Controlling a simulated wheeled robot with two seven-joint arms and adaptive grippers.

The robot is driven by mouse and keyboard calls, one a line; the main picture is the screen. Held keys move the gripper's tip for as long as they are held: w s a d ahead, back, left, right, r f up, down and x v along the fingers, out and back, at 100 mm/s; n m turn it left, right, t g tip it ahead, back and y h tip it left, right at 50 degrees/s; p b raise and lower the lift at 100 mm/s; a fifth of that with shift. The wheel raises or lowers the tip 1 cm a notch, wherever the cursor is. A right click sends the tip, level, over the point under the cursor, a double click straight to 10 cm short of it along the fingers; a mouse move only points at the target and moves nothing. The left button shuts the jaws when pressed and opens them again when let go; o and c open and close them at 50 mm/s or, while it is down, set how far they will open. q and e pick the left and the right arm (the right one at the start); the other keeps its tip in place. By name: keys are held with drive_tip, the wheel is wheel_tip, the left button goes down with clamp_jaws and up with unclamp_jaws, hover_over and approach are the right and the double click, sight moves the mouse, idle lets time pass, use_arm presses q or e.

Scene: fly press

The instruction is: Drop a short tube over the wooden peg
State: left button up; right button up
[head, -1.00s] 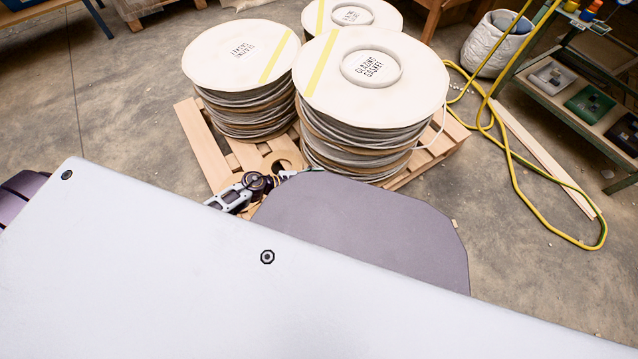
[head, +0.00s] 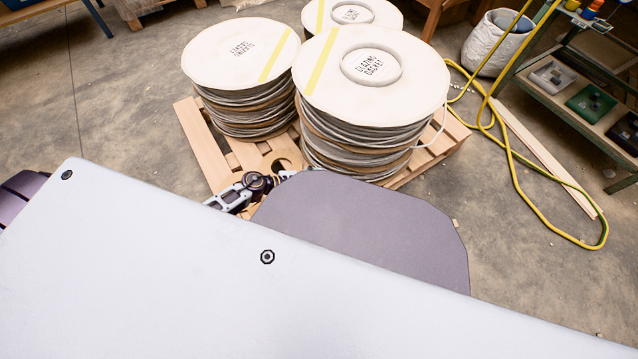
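No wooden peg and no short tube can be made out in the head view. One gripper (head: 284,174), which looks like my left one, shows in part beyond a large white panel of my own body. It points right, over the pallet's front edge and close to the front spool. Its arm and part of its fingers are hidden, so whether it is open or shut, or holds anything, cannot be told. My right gripper is not in view.
Large cable spools (head: 373,75) stand on a wooden pallet (head: 205,150). A yellow hose (head: 513,180) and a wooden plank (head: 545,155) lie on the floor at right. A green-framed shelf (head: 560,105) and a pale bag (head: 492,48) stand at upper right. Floor at left is clear.

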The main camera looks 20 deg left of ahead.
use_arm(q)
drive_tip(key=shift+f, duration=0.1)
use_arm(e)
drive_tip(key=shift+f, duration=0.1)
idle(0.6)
use_arm(q)
drive_tip(key=o, duration=1)
drive_tip(key=shift+o, duration=0.7)
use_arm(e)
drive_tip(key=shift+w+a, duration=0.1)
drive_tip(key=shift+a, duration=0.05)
use_arm(q)
drive_tip(key=shift+r+p, duration=2.3)
drive_tip(key=shift+r, duration=0.5)
drive_tip(key=shift+r+p, duration=1)
drive_tip(key=shift+r, duration=0.2)
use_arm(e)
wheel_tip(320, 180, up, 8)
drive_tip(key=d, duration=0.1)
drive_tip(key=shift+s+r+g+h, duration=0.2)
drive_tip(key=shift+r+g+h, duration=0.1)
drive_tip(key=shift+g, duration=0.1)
use_arm(q)
drive_tip(key=shift+n, duration=0.3)
